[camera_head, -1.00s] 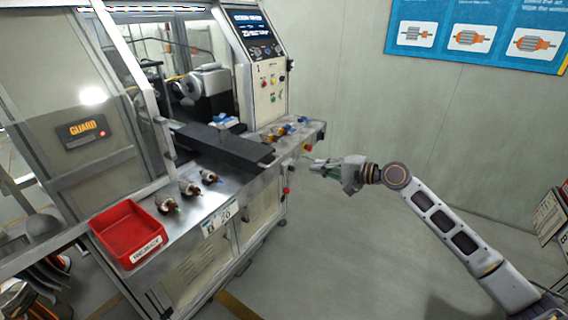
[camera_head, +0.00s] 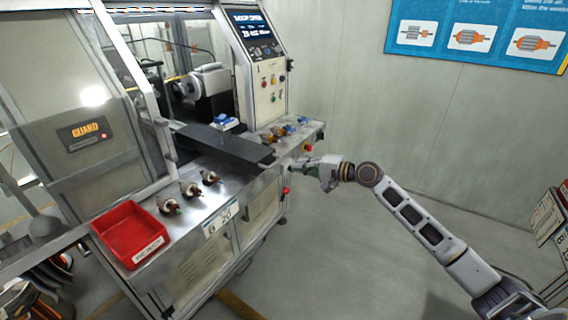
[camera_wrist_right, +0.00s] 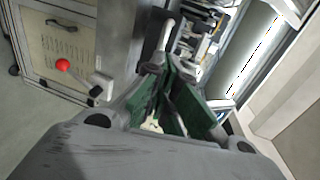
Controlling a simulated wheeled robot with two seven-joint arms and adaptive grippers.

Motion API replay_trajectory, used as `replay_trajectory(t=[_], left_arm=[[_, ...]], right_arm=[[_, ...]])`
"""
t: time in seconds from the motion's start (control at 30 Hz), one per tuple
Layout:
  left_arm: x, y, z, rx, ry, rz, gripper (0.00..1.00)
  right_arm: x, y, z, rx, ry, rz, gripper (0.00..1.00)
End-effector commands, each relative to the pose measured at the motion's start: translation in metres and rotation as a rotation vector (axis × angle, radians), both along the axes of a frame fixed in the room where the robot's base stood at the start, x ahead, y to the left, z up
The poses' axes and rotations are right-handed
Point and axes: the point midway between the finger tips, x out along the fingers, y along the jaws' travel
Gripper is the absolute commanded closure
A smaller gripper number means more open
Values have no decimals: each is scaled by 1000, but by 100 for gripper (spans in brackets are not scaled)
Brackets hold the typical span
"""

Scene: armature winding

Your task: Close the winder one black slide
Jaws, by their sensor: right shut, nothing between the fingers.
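The black slide (camera_head: 225,146) of the winder is a long dark bar that sticks out over the metal worktop from the machine opening towards the front edge. My right gripper (camera_head: 296,166) is shut and empty, just to the right of the slide's outer end. Whether it touches the slide cannot be told from the head view. In the right wrist view, my gripper's green-padded fingers (camera_wrist_right: 168,82) are close together. My left gripper is not in view.
A red bin (camera_head: 130,234) stands at the worktop's near left corner, with several armatures (camera_head: 190,190) beside it. More parts (camera_head: 278,132) lie behind the slide. A control panel (camera_head: 262,70) rises at the back. The floor right of the bench is clear.

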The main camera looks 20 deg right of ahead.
Motion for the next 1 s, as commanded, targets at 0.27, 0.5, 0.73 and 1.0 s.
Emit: replay_trajectory(t=[0.27, 0.5, 0.73, 1.0], left_arm=[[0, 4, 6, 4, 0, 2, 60], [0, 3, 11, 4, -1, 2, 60], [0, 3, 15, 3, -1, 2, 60], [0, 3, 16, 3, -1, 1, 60]], right_arm=[[18, 14, -4, 1, 0, 0, 100], [34, 28, -8, 2, 0, 1, 100], [47, 38, -12, 2, 0, 1, 100], [53, 43, -15, 1, 1, 0, 100]])
